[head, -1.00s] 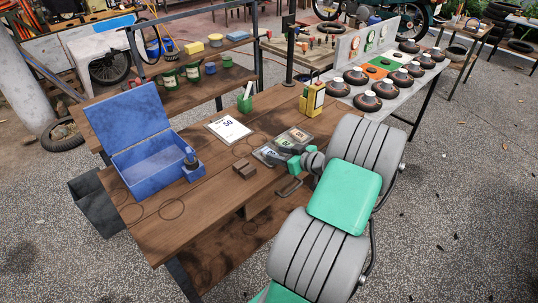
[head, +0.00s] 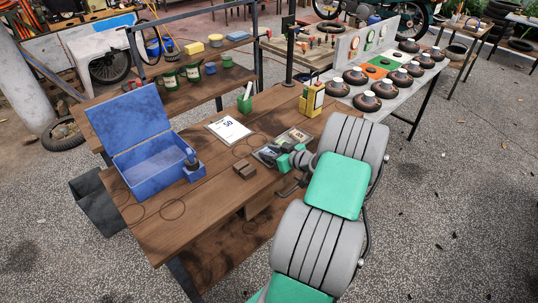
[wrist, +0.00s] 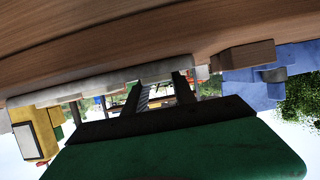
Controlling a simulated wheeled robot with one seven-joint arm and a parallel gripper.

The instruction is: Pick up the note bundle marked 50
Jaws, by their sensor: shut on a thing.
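My gripper (head: 272,153) is low over the wooden table, its fingers reaching in among the note bundles near the front edge. It is shut on a note bundle (head: 262,154), a greyish one partly hidden by the fingers. I cannot read its number. Another bundle (head: 299,134), brownish, lies just behind and to the right. In the wrist view, the two dark fingers (wrist: 160,84) reach up to a pale strip along the tabletop. A white sheet marked 50 (head: 228,130) lies flat to the left of the gripper.
An open blue box (head: 152,163) stands at the left of the table (head: 165,235). Brown blocks (head: 244,170) lie left of my gripper. The table's front left is clear.

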